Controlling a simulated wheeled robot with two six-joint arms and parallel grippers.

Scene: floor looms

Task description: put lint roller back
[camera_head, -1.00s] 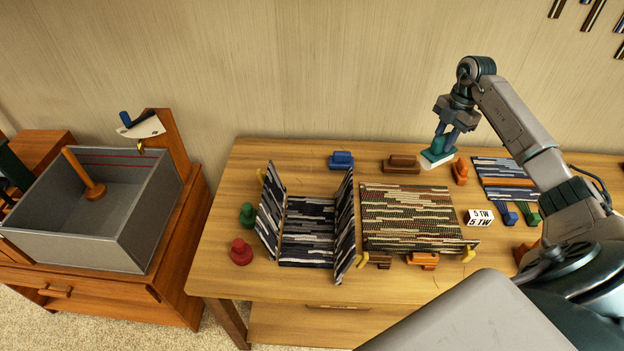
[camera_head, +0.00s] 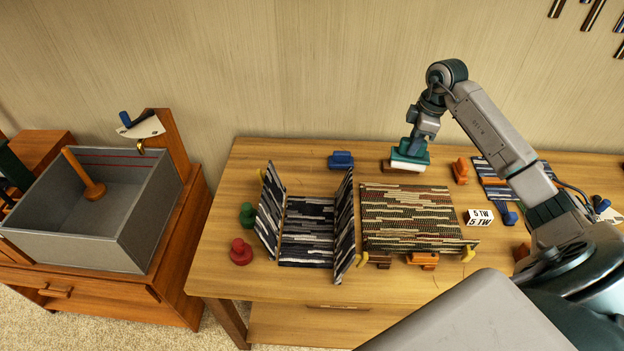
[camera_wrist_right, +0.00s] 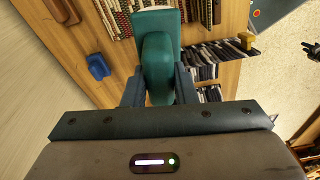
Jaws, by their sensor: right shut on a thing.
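The lint roller (camera_head: 409,154) is teal with a white underside. My right gripper (camera_head: 420,138) is shut on its top and holds it near the back of the table, right of the blue block. In the head view it covers the spot of a brown block, and I cannot tell whether it touches the block or table. In the right wrist view the lint roller (camera_wrist_right: 156,45) sits between the fingers, its teal body pointing away from the wrist. My left gripper is not in view.
A blue block (camera_head: 341,160) and an orange block (camera_head: 460,171) stand on either side. In front lie a brown-green woven mat (camera_head: 418,217) and a dark striped mat (camera_head: 306,230) with raised sides. A white box (camera_head: 479,217) stands right. A grey bin (camera_head: 75,235) is far left.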

